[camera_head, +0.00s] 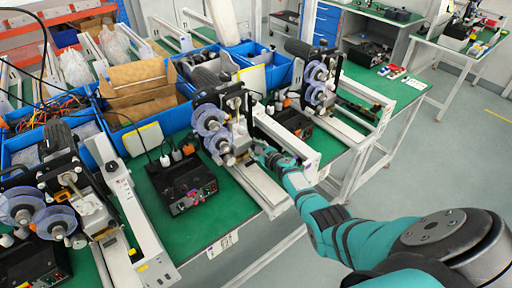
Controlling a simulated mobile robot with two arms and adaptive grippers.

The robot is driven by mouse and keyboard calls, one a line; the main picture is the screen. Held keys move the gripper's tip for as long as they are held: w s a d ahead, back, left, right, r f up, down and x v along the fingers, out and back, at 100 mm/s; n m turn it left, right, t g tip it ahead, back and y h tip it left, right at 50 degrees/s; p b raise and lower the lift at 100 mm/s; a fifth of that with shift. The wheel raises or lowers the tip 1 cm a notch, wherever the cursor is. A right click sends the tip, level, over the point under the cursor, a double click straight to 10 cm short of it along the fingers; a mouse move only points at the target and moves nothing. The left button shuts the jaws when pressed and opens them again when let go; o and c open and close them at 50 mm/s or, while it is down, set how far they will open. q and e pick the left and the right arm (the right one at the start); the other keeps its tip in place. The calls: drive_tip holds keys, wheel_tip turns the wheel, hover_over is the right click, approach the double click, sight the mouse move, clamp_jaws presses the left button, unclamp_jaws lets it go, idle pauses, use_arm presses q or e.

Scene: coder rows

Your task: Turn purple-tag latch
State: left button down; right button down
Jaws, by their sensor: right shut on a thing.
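My right gripper (260,152) reaches in from the lower right to the front of the middle coder (222,120), a machine with clear purple-tinted reels. The gripper is shut on a small part there. The part is mostly hidden by the fingers, and I cannot tell whether it is the latch. I cannot make out a purple tag on a latch. My left gripper is not in view.
Similar coders stand at the left (62,195) and back right (318,75) along the green table (228,210). White rails (262,190) run beside them. Blue bins (160,128) with cardboard and cables stand behind. The grey floor (425,165) at right is clear.

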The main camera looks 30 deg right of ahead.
drive_tip(key=shift+m+y, duration=0.3)
drive_tip(key=shift+m, duration=0.2)
idle(0.3)
drive_tip(key=c, duration=1.1)
unclamp_jaws()
drive_tip(key=shift+d, duration=0.1)
drive_tip(key=shift+r, duration=4.95)
